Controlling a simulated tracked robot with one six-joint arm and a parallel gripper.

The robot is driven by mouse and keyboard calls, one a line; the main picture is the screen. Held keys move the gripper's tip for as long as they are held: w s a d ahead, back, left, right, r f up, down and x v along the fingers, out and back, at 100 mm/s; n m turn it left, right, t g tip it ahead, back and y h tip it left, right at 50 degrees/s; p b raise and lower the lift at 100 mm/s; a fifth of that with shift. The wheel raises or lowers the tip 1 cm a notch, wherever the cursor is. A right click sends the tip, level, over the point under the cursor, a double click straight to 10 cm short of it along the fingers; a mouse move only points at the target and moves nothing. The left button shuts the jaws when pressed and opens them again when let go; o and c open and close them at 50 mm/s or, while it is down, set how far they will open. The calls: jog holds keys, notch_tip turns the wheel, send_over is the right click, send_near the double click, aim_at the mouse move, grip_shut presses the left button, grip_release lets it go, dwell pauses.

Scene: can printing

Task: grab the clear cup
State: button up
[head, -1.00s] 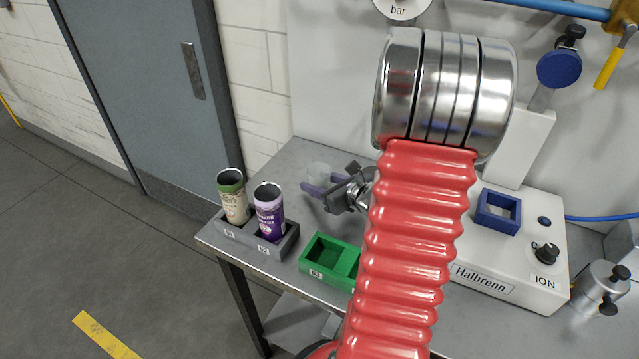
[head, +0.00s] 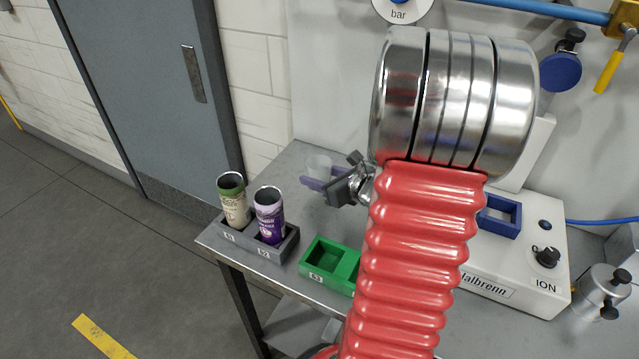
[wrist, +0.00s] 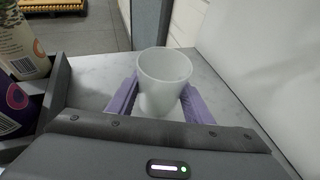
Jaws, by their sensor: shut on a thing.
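The clear cup (wrist: 163,82) is frosted and stands upright in the wrist view, between the two purple fingers of my gripper (wrist: 160,100). The fingers are shut on its sides. In the head view the cup (head: 319,165) shows at the back left of the metal table, with my gripper (head: 318,182) reaching to it from the right. The far side of the cup is hidden, and I cannot tell whether its base touches the table.
A grey holder (head: 254,243) at the table's left front holds a green-topped can (head: 233,203) and a purple can (head: 269,218). A green tray (head: 328,262) sits to their right. A white machine (head: 520,260) stands at the right. The wall rises behind.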

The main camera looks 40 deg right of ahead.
aim_at(320, 157)
notch_tip(320, 157, up, 6)
jog(key=shift+r, duration=0.25)
jog(key=shift+s, duration=0.1)
dwell(0.6)
